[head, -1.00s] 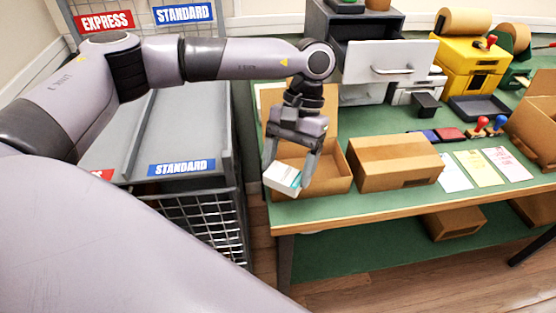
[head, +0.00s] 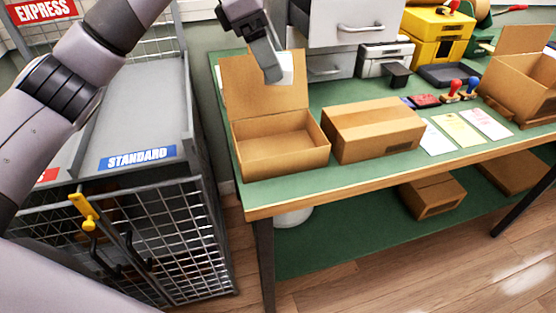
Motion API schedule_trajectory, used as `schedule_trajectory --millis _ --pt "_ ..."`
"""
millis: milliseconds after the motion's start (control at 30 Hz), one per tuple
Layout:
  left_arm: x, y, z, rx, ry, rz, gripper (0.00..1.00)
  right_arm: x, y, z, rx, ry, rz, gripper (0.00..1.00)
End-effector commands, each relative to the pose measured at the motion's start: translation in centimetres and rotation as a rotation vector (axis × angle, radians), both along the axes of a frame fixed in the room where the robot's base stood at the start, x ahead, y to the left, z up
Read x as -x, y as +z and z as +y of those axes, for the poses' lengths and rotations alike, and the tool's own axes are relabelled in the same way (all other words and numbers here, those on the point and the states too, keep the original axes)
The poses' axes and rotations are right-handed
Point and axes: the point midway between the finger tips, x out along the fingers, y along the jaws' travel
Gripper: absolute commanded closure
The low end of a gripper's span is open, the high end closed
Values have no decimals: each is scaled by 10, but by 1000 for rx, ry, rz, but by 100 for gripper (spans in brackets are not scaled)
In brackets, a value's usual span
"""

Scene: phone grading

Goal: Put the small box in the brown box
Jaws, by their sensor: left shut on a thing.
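My left gripper (head: 268,62) is at the top of the head view, shut on the small white box (head: 287,68), which is mostly hidden behind the fingers. It holds the small box up near the raised lid of the open brown box. The open brown box (head: 285,160) sits at the left end of the green table, its lid flap up at the back and its visible inside empty. My right gripper is out of view.
A closed brown carton (head: 372,130) stands right of the open box. Paper sheets (head: 458,130), stamps (head: 453,88) and another open carton (head: 525,85) lie farther right. A drawer unit (head: 347,22) is behind. A wire cage cart (head: 170,250) is at left.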

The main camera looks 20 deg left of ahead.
Motion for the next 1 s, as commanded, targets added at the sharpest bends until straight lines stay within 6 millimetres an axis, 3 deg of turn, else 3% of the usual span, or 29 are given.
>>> schedule_trajectory --millis 233,367,800,1000 --pt "-7 10 2 0 242 0 57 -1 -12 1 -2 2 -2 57" --pt "-8 -1 3 -1 275 4 57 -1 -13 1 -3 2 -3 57" --pt "-7 -113 3 -1 274 8 57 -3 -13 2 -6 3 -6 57" --pt "-8 -141 3 0 275 3 57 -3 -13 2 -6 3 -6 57"
